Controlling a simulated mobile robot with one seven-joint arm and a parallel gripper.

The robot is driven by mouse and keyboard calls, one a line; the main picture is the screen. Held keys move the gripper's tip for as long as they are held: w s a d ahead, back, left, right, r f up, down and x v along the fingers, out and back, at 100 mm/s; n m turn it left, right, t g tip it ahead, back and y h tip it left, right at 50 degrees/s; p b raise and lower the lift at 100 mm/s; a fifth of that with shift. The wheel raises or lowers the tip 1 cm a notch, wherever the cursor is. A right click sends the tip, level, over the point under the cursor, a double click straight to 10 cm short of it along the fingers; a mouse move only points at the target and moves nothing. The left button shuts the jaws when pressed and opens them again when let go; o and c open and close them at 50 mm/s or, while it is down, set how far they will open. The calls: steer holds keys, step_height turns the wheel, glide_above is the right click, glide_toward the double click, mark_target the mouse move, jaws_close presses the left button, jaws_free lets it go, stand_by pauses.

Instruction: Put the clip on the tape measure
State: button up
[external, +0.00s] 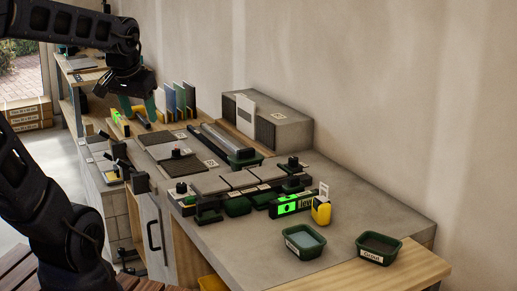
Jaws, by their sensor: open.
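A yellow and dark object that looks like the tape measure (321,211) stands upright on the worktop, right of a level with a green lit display (288,206). A small white piece shows at its top; I cannot tell whether it is attached. I cannot single out the clip among several small dark parts around the tiles. My gripper (138,108) is open, with teal fingertips pointing down over the far left end of the worktop, well away from the tape measure. What lies between the fingers is too small to make out.
Grey tiles (243,179) with dark blocks lie mid-worktop. Green tubs, one with bluish content (304,241) and one labelled grout (378,248), stand at the front right. A grey box (268,122) is by the wall. Upright panels (179,100) stand near my gripper.

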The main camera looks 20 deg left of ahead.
steer(key=s+a+n, duration=0.1)
steer(key=s+a, duration=0.2)
steer(key=s, duration=0.2)
steer(key=shift+s+a+f, duration=0.15)
steer(key=shift+s+f, duration=0.1)
stand_by(1.1)
